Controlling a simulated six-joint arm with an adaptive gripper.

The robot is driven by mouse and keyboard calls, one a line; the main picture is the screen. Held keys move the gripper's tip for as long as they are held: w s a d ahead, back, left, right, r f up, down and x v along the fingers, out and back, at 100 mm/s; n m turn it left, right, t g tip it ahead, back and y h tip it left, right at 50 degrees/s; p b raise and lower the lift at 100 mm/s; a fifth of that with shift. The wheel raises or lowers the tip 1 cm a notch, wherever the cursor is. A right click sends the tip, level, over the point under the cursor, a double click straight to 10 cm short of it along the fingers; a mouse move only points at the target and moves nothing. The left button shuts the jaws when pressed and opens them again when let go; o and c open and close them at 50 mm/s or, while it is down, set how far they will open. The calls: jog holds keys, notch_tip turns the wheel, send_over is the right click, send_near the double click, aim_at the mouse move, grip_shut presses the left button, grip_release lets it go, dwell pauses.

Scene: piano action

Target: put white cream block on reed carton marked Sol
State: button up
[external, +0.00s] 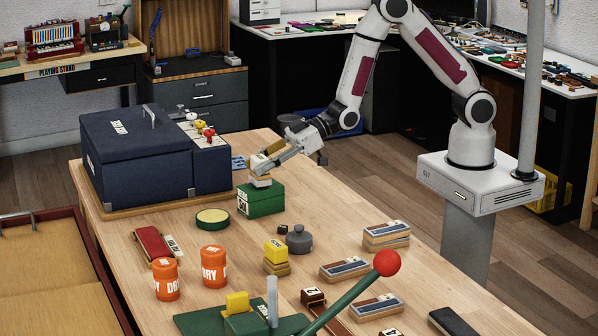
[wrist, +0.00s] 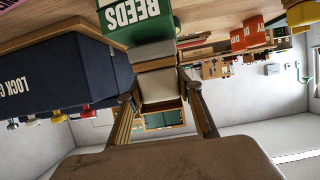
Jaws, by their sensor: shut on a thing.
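The green reed carton (external: 262,200) stands on the wooden table. Its white "REEDS" lettering reads upside down in the wrist view (wrist: 148,12); I cannot make out a Sol mark. My gripper (external: 267,163) is over the carton, shut on the white cream block (external: 261,181). The fingers hide part of the block.
A dark blue case (external: 135,150) stands left of the carton. A round green-rimmed tin (external: 213,218), a grey lidded pot (external: 299,239), a yellow-topped block (external: 276,252) and orange DRY canisters (external: 214,267) stand nearer the front.

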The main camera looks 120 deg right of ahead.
jog(key=shift+f, duration=0.4)
jog(key=o, duration=1.2)
jog(key=shift+c, duration=0.2)
jog(key=shift+r, duration=0.15)
jog(key=shift+s+r, duration=0.1)
jog(key=shift+s, duration=0.05)
jog(key=v, duration=1.1)
jog(key=shift+s, duration=0.35)
jog(key=shift+r, duration=0.2)
